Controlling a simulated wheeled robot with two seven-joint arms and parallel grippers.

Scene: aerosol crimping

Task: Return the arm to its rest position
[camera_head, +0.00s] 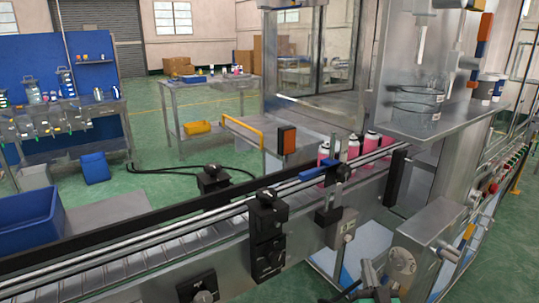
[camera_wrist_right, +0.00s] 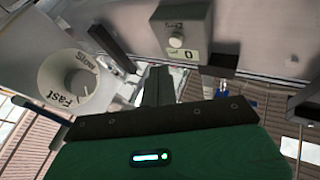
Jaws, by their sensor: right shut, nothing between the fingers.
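My right gripper (camera_head: 369,272) shows at the bottom edge of the head view, in front of the conveyor, below a metal control box (camera_head: 428,243) with a dial (camera_head: 402,262). In the right wrist view its dark fingers (camera_wrist_right: 159,75) are together and hold nothing. That view shows the dial (camera_wrist_right: 70,83) marked Slow and Fast to the left of the fingers, apart from them. A smaller box (camera_wrist_right: 182,28) with a knob and a 0 label is above them. My left gripper is not in view.
A conveyor (camera_head: 130,262) with rails crosses the head view. Several pink cans (camera_head: 354,147) stand on it near the steel machine (camera_head: 455,120). A blue bin (camera_head: 28,222) is at the left. Workbenches (camera_head: 215,88) stand behind. Green floor is open beyond the conveyor.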

